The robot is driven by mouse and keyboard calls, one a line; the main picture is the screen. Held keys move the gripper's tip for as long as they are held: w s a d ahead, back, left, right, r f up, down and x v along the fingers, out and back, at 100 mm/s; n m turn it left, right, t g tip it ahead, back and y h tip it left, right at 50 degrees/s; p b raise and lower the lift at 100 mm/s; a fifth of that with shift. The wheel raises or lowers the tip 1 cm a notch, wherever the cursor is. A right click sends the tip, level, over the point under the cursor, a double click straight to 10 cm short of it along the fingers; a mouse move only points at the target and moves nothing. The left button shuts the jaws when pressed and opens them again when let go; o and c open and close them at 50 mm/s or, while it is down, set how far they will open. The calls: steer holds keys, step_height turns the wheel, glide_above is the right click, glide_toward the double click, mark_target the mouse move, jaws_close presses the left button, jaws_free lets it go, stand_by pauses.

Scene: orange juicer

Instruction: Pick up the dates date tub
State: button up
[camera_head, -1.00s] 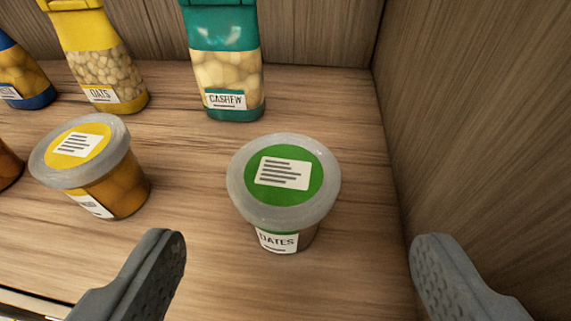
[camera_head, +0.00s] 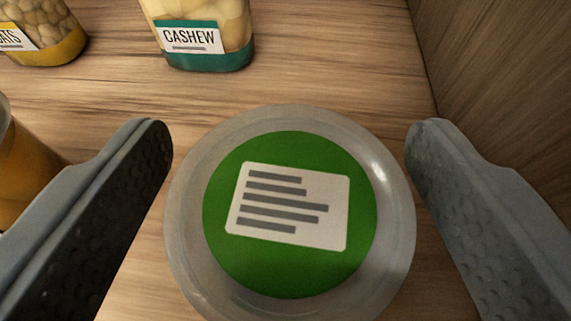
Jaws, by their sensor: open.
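The dates tub (camera_head: 290,215) is right in front of me, its round translucent lid with a green label filling the lower middle of the view. Its side and its name label are hidden below the lid. My gripper (camera_head: 288,135) is open, with one dark grey finger to the left of the lid and one to the right. I cannot tell whether the right finger touches the lid.
A cashew bottle (camera_head: 198,35) stands behind on the wooden shelf (camera_head: 330,60). An oats bottle (camera_head: 45,35) is at the far left. An orange-brown tub (camera_head: 20,170) stands close outside my left finger. A wooden side wall (camera_head: 500,70) rises on the right.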

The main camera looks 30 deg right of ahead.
steer(key=c, duration=1)
